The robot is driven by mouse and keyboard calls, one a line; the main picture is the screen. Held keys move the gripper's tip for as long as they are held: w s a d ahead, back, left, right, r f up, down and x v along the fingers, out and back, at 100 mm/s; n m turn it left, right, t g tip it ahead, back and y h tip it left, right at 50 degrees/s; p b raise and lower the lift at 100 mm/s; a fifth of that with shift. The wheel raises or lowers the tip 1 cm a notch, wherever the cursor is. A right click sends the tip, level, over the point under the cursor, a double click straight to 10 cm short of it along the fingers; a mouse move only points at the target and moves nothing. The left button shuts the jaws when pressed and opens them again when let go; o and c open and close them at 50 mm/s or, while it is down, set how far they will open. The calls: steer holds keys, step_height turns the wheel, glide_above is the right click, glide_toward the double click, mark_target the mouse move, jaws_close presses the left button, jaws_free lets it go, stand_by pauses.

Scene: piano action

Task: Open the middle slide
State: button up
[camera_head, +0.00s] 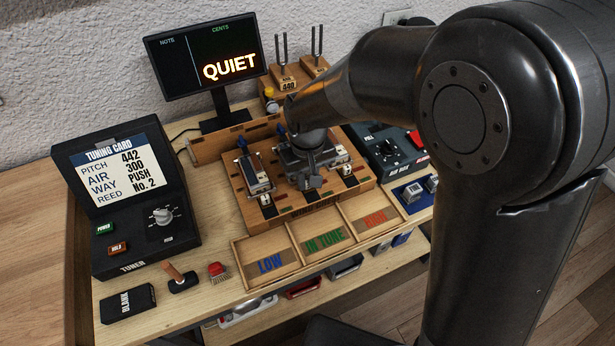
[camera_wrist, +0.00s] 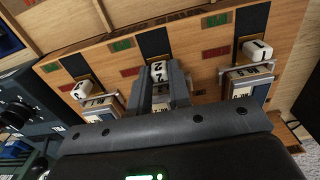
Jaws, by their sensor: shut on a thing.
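The wooden slide board (camera_head: 235,190) stands mid-bench, with three numbered slides.
The tuner (camera_head: 140,235) stands left. A dark control box (camera_head: 385,155) stands right. The display (camera_head: 205,60) reads QUIET. Tuning forks (camera_head: 282,48) stand behind.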

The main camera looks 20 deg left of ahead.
mark_target(314, 201)
steer(key=shift+s, duration=0.1)
jaws_close()
steer(key=shift+s+d, duration=1.35)
steer(key=shift+d, duration=0.05)
steer(key=o, duration=0.8)
jaws_free()
steer(key=shift+o, duration=0.2)
steer(key=shift+r, duration=0.15)
step_height(314, 201, up, 11)
steer(key=shift+f, duration=0.2)
